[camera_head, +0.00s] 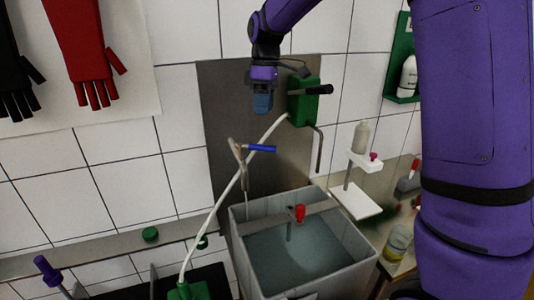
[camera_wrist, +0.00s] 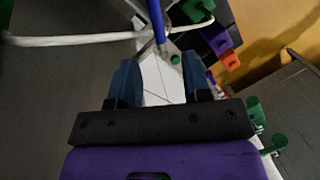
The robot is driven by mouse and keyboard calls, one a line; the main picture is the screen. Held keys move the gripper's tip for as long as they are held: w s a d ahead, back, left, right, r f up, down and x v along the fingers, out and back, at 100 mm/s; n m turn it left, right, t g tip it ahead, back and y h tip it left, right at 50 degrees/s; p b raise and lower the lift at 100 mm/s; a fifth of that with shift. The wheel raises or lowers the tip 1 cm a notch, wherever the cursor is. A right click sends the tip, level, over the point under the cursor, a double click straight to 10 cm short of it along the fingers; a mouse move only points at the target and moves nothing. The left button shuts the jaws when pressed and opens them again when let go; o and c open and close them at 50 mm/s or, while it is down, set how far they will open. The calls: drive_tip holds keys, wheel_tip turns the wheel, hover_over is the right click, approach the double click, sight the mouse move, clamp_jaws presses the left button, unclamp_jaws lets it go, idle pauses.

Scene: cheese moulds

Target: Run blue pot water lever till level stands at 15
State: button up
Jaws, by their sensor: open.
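The blue lever (camera_head: 262,148) sticks out to the right from a metal tap (camera_head: 238,150) above a grey square tub (camera_head: 250,262) of bluish water (camera_head: 295,255). In the wrist view the blue lever (camera_wrist: 157,25) points down the picture, ahead of the gap between my fingers. My gripper (camera_head: 262,104) is above the lever in the head view, apart from it. Its two blue fingers (camera_wrist: 158,80) are open and empty in the wrist view. I cannot read any level marks on the tub.
A green box (camera_head: 303,101) with a black handle sits on the metal back panel, close right of my gripper. A white hose (camera_head: 240,178) runs from it past the tap. A red-topped piece (camera_head: 300,213) stands on the bar across the tub. A white stand (camera_head: 355,200) is at right.

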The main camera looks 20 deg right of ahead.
drive_tip(key=shift+s+a+f, duration=0.1)
drive_tip(key=shift+s+f, duration=0.1)
drive_tip(key=shift+f, duration=1.45)
drive_tip(key=shift+s+a+f, duration=0.1)
drive_tip(key=shift+s+f, duration=0.05)
drive_tip(key=shift+f, duration=1.55)
drive_tip(key=shift+s+a+f, duration=0.1)
drive_tip(key=shift+s+f, duration=0.1)
drive_tip(key=shift+f, duration=1.45)
clamp_jaws()
